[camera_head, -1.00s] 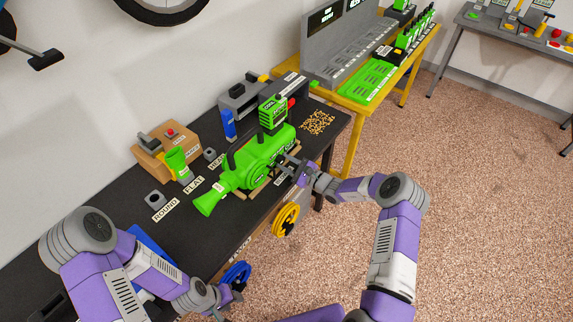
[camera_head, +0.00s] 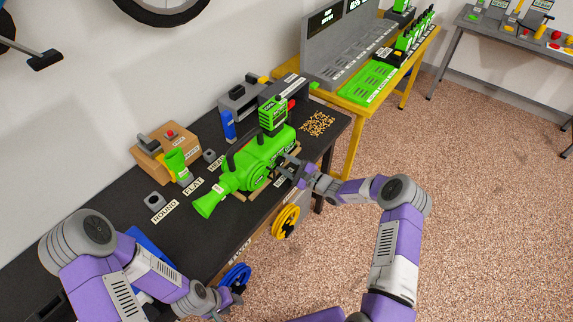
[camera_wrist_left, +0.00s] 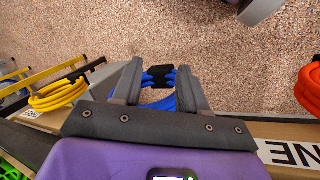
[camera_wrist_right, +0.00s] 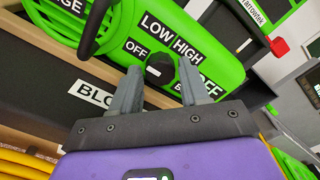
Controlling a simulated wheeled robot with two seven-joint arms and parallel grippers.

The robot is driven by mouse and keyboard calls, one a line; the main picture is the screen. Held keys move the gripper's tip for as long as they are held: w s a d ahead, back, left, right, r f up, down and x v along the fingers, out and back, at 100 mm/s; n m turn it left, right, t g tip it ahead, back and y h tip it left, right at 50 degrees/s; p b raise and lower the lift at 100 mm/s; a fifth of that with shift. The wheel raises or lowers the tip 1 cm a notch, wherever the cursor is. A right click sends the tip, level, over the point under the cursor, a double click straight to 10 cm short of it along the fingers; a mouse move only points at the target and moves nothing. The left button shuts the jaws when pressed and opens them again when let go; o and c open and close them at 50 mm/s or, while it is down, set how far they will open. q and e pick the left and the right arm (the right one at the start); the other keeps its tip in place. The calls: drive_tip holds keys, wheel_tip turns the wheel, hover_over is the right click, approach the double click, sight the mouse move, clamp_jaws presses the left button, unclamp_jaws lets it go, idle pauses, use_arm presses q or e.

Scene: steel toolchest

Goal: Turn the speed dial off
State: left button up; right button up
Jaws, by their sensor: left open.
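The speed dial (camera_wrist_right: 159,69) is a small black knob on the side of the green blower (camera_head: 262,152). In the right wrist view, labels OFF, LOW and HIGH surround it, with OFF at its left. I cannot tell which label the dial points to. My right gripper (camera_wrist_right: 160,76) has its fingers apart, one on each side of the dial, with small gaps visible. In the head view my right gripper (camera_head: 285,167) is at the blower's near side, and the dial is hidden.
The blower lies on a dark bench (camera_head: 110,217) by the wall. A yellow coil (camera_head: 286,221) hangs on the bench front. Open floor (camera_head: 480,220) lies to the right.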

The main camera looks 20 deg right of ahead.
drive_tip(key=shift+o, duration=1)
